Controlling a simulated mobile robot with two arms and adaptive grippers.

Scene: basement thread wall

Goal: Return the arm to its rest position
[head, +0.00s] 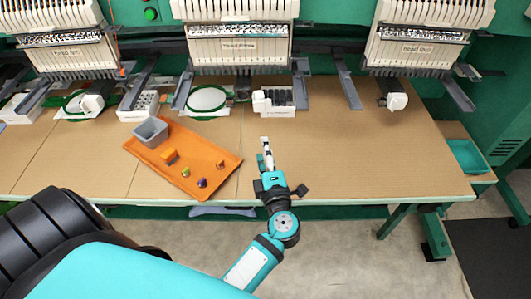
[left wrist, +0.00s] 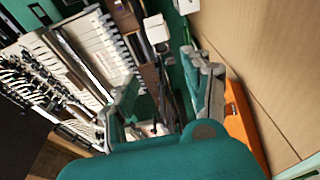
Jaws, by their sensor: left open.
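My left arm comes in from the lower left of the head view. Its left gripper (head: 266,148) is above the front part of the brown table (head: 350,150), pointing toward the machines. In the left wrist view its two fingers stand apart with nothing between them, so the gripper (left wrist: 160,78) is open and empty. It is to the right of the orange tray (head: 150,160), apart from it. My right gripper is not in view.
The tray holds a grey bin (head: 151,131), an orange block (head: 170,156) and several small coloured items. Embroidery machines (head: 238,45) line the back. A white holder (head: 273,102) stands beyond the gripper. The table's right half is mostly clear. A teal tray (head: 467,157) is far right.

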